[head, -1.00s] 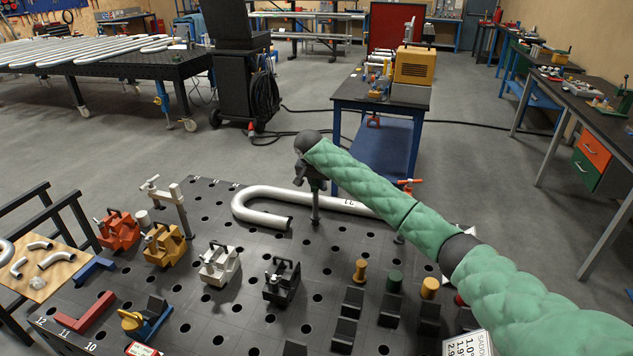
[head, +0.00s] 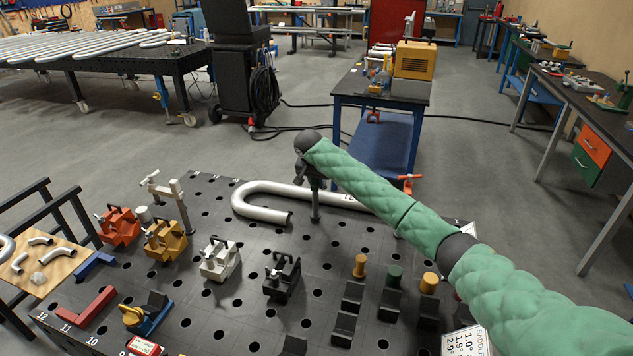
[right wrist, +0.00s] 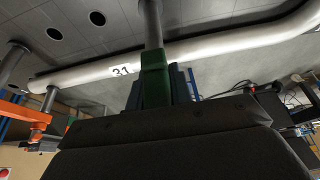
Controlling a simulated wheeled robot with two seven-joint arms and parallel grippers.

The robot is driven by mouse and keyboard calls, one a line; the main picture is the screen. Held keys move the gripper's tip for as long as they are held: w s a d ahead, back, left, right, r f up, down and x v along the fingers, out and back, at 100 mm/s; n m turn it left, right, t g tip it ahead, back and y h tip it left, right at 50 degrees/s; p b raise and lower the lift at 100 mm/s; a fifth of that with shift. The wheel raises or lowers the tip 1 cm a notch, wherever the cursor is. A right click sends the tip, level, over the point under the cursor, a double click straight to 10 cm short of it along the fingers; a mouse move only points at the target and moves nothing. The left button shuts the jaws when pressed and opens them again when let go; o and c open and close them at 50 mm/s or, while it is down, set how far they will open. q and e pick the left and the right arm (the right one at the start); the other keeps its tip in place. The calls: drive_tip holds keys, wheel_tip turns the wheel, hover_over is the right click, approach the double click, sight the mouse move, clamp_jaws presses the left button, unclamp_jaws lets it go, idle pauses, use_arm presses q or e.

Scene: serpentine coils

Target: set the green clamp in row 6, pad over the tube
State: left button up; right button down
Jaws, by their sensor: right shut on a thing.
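My right gripper (head: 312,180) is above the welding table, beside the bent white tube (head: 262,213). In the right wrist view its dark fingers (right wrist: 155,88) are shut on the green clamp (right wrist: 155,80). The clamp's grey post (head: 315,207) runs down toward the table top, close to the tube. I cannot tell whether the post is seated in a hole or where the pad sits, as the gripper hides the clamp's upper part. The tube, marked 31, also shows in the right wrist view (right wrist: 210,48). My left gripper is not in view.
The perforated black table (head: 225,300) carries red (head: 119,226), orange (head: 165,240), white (head: 220,260) and black (head: 282,276) blocks. A pale clamp (head: 172,200) stands at the left. An orange-handled clamp (head: 408,182) is right of my gripper. Row numbers show at the front left.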

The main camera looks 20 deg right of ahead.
drive_tip(key=shift+f, duration=0.6)
drive_tip(key=c, duration=1.2)
unclamp_jaws()
drive_tip(key=shift+o, duration=0.2)
